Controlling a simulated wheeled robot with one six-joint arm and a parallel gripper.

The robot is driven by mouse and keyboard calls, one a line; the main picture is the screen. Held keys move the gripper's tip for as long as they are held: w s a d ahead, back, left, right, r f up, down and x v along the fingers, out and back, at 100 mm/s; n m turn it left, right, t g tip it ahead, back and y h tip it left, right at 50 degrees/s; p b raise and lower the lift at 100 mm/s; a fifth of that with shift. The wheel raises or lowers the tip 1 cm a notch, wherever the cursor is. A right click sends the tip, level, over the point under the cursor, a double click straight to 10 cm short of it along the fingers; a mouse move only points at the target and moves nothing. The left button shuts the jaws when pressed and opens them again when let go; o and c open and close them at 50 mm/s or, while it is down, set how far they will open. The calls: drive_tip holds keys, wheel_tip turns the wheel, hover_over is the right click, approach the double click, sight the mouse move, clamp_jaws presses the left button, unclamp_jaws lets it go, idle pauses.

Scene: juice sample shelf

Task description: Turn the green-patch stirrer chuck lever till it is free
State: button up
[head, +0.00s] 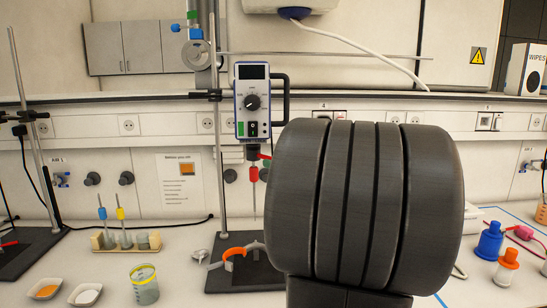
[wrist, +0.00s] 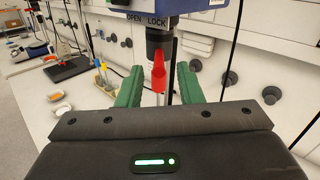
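The stirrer (head: 252,100) is clamped to a stand, with a dark display, a knob and a green patch (head: 240,128) on its front. In the wrist view, its black chuck (wrist: 157,38) hangs below the OPEN and LOCK marks. The red lever (wrist: 158,76) slopes down towards me from the chuck, in front of the thin metal shaft. My gripper (wrist: 160,71) is open, its green fingers on either side of the lever. A gap shows on both sides, so I see no clear contact. In the head view, my dark arm hides most of the gripper.
An orange clamp-like piece (head: 235,254) lies on the stand's black base (head: 222,277). A beaker (head: 144,284), weighing dishes and a tube rack (head: 126,241) stand to the left. Blue (head: 490,243) and orange-topped (head: 507,266) bottles stand at the right.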

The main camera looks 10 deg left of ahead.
drive_tip(key=shift+x, duration=1.55)
drive_tip(key=shift+r, duration=0.1)
clamp_jaws()
